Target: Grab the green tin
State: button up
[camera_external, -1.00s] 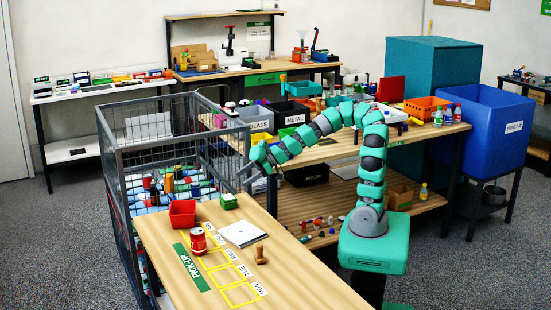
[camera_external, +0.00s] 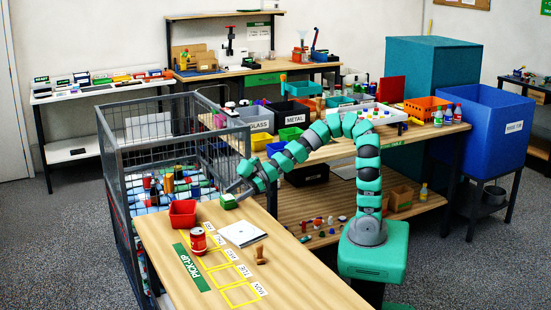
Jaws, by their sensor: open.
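The green tin (camera_external: 229,202) is a small green box at the far end of the pickup table (camera_external: 170,240), right of a red bin. My gripper (camera_external: 236,192) hangs at the tin, over its upper right side. Its jaws are open. I cannot tell from this view whether the fingers are around the tin or just above it.
Near the tin are the red bin (camera_external: 182,213), a white flat case (camera_external: 244,233), a red can (camera_external: 198,241) and a wooden stamp (camera_external: 260,254). A wire cage (camera_external: 112,170) of cans borders the table's left. The table's near end is clear.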

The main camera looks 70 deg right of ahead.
jog(key=shift+b+x, duration=0.4)
jog(key=shift+x, duration=0.85)
jog(key=c, duration=1.2)
